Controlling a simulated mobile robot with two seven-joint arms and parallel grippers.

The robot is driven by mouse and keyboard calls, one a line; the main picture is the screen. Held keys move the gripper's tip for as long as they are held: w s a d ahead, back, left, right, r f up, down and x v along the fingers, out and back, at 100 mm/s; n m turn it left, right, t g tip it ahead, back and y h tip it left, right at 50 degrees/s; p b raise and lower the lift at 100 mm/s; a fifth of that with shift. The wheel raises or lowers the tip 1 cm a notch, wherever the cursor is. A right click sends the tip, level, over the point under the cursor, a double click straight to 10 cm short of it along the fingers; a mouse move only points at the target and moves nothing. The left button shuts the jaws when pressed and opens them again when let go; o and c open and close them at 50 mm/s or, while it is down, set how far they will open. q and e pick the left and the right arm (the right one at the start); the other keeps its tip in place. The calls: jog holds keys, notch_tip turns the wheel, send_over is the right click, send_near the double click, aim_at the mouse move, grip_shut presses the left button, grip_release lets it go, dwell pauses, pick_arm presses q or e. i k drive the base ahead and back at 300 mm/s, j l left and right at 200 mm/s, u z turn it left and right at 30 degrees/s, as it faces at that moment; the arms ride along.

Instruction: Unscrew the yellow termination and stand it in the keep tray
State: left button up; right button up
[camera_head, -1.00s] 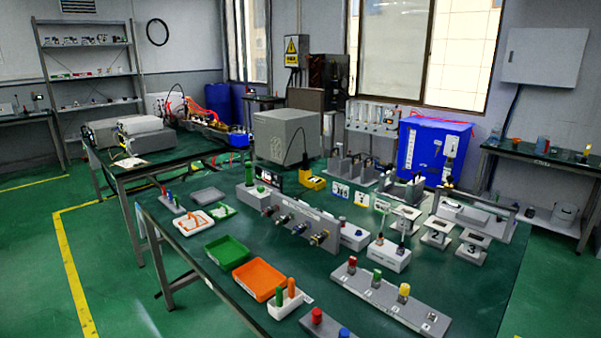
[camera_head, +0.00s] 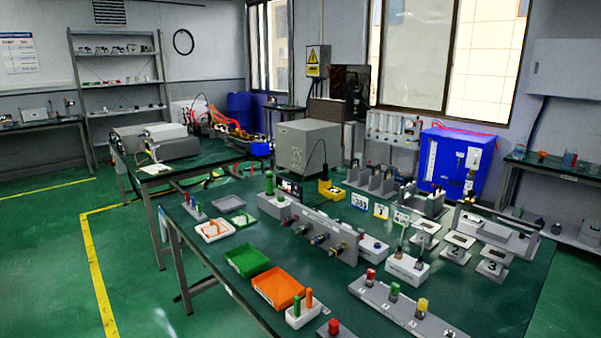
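The yellow termination (camera_head: 422,306) appears to be the yellow-topped cylinder standing upright on a long grey strip (camera_head: 388,306) near the table's front right. A red-topped piece (camera_head: 370,277) and a green-topped piece (camera_head: 394,291) stand on the same strip, to its left. I see a green tray (camera_head: 246,261) and an orange tray (camera_head: 277,289) at the front left of the table; both look empty. I cannot tell which tray is the keep tray. Neither of my grippers is in view.
A grey panel with several connectors (camera_head: 322,238) stands mid-table. A white holder with green and orange handles (camera_head: 304,314) is beside the orange tray. A white block (camera_head: 408,268) stands behind the strip. Another red-topped piece (camera_head: 334,328) is at the bottom edge.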

aim_at(422, 306)
jog(key=i+j+z, duration=0.6)
jog(key=j+z, duration=0.15)
jog(key=j, duration=0.1)
